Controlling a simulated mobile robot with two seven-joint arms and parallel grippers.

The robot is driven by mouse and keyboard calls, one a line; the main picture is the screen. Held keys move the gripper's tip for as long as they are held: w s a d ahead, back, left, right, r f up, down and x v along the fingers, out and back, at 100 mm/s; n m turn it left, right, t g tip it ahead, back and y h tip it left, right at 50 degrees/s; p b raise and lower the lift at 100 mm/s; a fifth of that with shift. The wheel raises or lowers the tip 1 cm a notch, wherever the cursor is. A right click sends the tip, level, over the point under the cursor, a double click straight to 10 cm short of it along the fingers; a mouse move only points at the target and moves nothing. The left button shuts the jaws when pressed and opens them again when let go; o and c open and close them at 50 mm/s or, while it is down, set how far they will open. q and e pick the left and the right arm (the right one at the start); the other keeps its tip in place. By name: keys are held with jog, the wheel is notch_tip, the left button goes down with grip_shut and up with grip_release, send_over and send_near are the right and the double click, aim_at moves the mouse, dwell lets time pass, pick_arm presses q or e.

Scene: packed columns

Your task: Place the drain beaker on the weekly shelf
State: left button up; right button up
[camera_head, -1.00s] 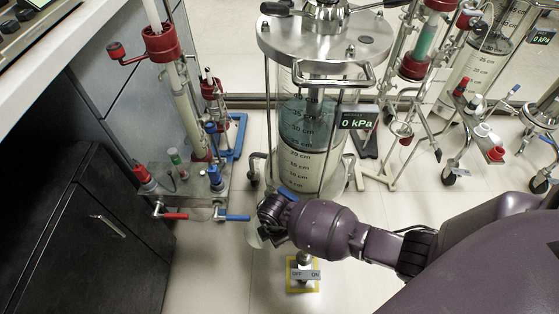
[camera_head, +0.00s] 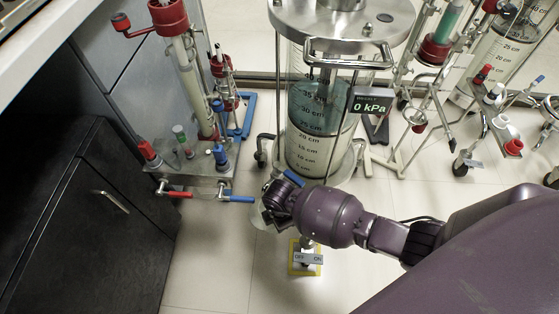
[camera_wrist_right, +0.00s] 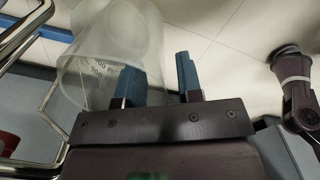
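A clear, empty-looking beaker (camera_wrist_right: 108,45) fills the upper left of the right wrist view, with faint markings on its wall. In the head view, part of the beaker (camera_head: 260,217) shows just left of my right gripper (camera_head: 279,196), low before the large column. My right gripper (camera_wrist_right: 162,82) has its two blue fingers apart. The left finger overlaps the beaker wall; the right finger is clear of it. I cannot tell whether the fingers touch the beaker. My left gripper is out of view. I cannot make out the weekly shelf for certain.
The large graduated column (camera_head: 318,125) carries a "0 kPa" display (camera_head: 373,103). A smaller column rig (camera_head: 190,165) with red and blue valves stands left, beside a black cabinet (camera_head: 95,220). An OFF/ON switch (camera_head: 307,258) on a yellow-edged plate is below my arm. Wheeled racks stand right.

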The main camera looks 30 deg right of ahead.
pick_arm(q)
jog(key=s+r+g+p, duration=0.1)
jog(key=p, duration=0.4)
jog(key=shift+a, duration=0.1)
pick_arm(e)
notch_tip(320, 180, up, 12)
jog(key=shift+r, duration=0.2)
jog(key=shift+f, duration=0.1)
dwell(0.4)
